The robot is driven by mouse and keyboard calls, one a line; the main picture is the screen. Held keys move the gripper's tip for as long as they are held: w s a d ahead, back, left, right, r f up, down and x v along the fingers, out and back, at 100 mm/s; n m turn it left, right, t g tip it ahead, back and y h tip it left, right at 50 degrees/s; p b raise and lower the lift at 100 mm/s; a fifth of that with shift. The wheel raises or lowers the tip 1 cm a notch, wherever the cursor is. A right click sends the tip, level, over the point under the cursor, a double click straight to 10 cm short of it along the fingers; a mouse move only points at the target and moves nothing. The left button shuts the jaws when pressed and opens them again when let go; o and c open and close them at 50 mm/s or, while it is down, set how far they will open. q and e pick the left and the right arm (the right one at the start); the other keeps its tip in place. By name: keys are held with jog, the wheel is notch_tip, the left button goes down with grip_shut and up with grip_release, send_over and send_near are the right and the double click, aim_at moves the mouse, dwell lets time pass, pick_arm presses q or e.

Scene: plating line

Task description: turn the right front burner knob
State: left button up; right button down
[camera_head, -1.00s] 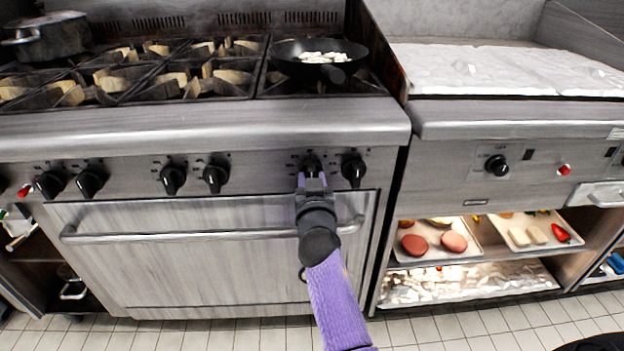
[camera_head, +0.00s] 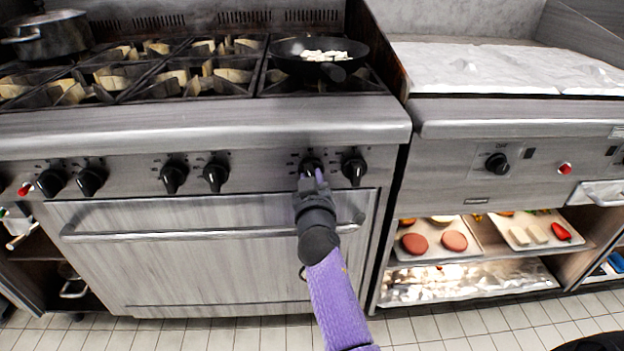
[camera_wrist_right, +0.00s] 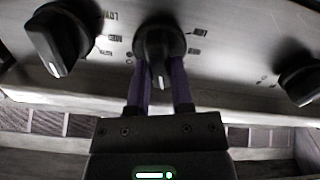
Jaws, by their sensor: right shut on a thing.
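The black burner knob (camera_head: 311,165) in my right gripper is the second from the right on the range's front panel. My right gripper (camera_head: 312,178) reaches up to it from below, and its fingers hide the knob's lower part. In the right wrist view, the two purple fingers (camera_wrist_right: 160,78) are shut on either side of the knob (camera_wrist_right: 160,42). Its white mark points down in that picture, toward the gripper. Another black knob (camera_head: 354,168) is close on the right in the head view. My left gripper is not in view.
The oven door handle (camera_head: 180,236) runs below the knobs, with my right arm in front of its right end. A black pan (camera_head: 290,62) with white pieces stands on the burner above. More knobs (camera_head: 215,176) are to the left. A griddle (camera_head: 480,70) stands at right.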

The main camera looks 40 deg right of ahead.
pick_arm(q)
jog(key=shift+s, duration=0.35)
pick_arm(e)
jog(key=n, duration=0.4)
jog(key=shift+f+n, duration=0.15)
jog(key=shift+n, duration=0.25)
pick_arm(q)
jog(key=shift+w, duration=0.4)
pick_arm(e)
jog(key=shift+a+n, duration=0.1)
jog(key=shift+n, duration=0.2)
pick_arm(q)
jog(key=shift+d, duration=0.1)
pick_arm(e)
jog(key=c, duration=0.5)
grip_release()
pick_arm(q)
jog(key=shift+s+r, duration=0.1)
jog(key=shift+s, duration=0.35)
